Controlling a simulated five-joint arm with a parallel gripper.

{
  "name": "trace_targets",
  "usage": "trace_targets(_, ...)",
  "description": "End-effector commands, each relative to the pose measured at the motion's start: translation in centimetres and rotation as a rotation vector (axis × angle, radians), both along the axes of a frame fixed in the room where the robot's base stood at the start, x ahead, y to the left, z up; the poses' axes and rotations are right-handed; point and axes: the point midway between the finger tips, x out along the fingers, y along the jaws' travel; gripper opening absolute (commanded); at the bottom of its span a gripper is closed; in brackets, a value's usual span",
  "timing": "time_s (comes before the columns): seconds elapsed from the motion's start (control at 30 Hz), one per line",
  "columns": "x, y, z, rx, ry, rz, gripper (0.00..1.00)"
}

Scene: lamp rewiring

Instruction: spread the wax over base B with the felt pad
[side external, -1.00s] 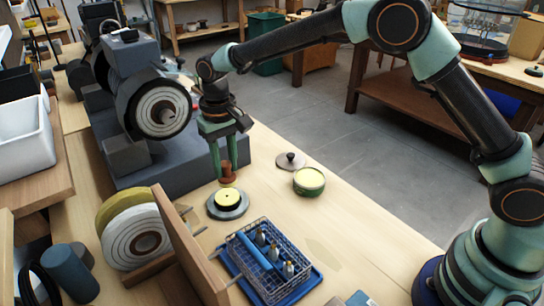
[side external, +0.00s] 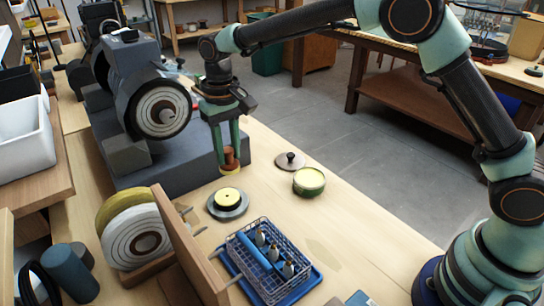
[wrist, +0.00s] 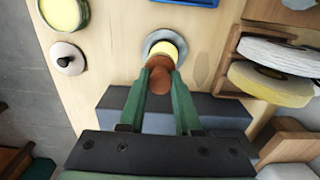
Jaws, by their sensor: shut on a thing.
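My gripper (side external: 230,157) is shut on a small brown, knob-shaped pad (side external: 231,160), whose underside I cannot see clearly. It hangs above the bench, apart from a round grey base (side external: 228,204) with a yellow top (side external: 228,196); no letter is readable on the base. An open green tin of pale yellow wax (side external: 308,182) stands to the right, also in the wrist view (wrist: 62,12).
A grey lid with a knob (side external: 290,161) lies beside the tin. A grinder (side external: 150,105) stands behind left; buffing wheels (side external: 135,237) and a wooden board (side external: 188,250) are left.

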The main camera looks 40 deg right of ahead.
Motion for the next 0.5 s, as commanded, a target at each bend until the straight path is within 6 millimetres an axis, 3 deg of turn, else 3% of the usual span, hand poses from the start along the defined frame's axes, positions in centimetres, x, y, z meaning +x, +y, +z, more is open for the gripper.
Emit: trace_targets(0.5, 0.0, -3.7, 3.1, 0.001, -0.002, -0.001, 0.0)
